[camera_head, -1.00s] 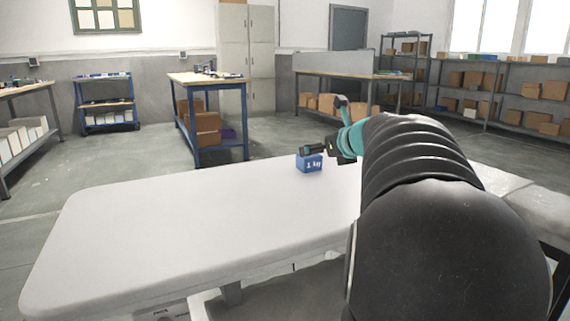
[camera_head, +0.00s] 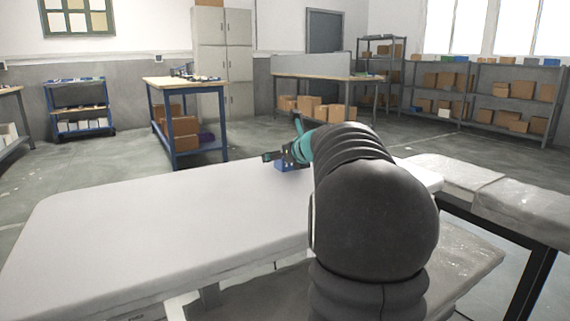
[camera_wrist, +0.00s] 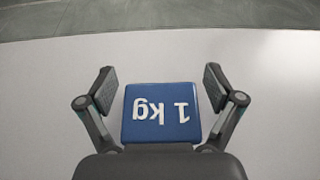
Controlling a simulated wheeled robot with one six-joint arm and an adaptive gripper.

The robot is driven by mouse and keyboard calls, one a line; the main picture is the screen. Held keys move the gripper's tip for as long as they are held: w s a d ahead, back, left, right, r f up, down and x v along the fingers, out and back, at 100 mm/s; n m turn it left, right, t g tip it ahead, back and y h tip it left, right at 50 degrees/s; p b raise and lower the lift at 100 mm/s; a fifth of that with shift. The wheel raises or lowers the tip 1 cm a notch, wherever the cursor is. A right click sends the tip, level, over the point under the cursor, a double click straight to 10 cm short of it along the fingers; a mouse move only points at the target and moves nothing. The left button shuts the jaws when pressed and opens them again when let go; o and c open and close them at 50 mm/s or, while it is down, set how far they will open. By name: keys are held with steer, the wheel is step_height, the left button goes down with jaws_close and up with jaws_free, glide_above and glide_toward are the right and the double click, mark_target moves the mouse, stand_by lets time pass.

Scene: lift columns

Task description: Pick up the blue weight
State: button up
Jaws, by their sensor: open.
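The blue weight (camera_wrist: 160,100) is a block with white "1 kg" lettering, upside down in the wrist view. It sits on the white table (camera_head: 150,225) near its far edge. In the head view the weight (camera_head: 284,167) is partly hidden behind my gripper (camera_head: 277,157). In the wrist view my gripper (camera_wrist: 160,88) is open, with one finger to the left of the weight and one to the right. A gap shows on each side between finger and weight. How high the fingers are above the tabletop is hard to tell.
The white tabletop around the weight is clear. A grey worn table (camera_head: 520,195) stands close on the right. A blue-legged workbench (camera_head: 186,85), a blue cart (camera_head: 77,108) and shelves with boxes (camera_head: 490,92) stand farther back across open floor.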

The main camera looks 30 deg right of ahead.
steer(key=shift+c, duration=0.3)
steer(key=c, duration=1.7)
steer(key=shift+r, duration=0.1)
